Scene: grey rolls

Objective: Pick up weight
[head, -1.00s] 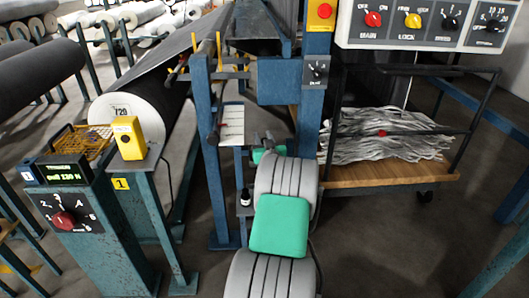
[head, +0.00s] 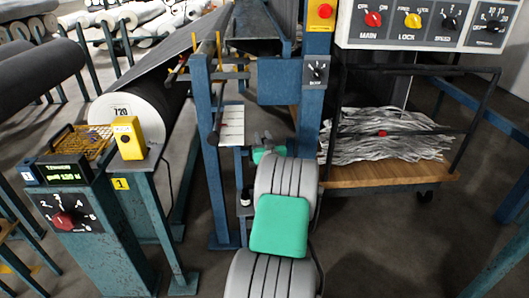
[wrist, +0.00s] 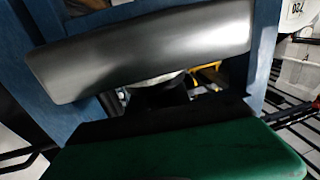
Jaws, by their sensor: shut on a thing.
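My gripper (head: 263,138) is in front of the blue frame, with its small green palm and grey prongs showing above my arm. In the wrist view a rounded, shiny dark-grey metal piece (wrist: 145,50) lies across the view beyond the green and black gripper body; I take it for the weight. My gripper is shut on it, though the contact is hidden. Something pale and a black part show just below it. In the head view a small black object with a pale top (head: 246,196) stands on a blue ledge left of my arm.
The blue frame (head: 203,150) stands close left of my gripper. A pale slotted plate (head: 232,125) is behind a dark hanging rod (head: 215,125). A cart (head: 385,175) with grey strips is at right. A control post (head: 70,215) stands at left. Floor is clear at lower right.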

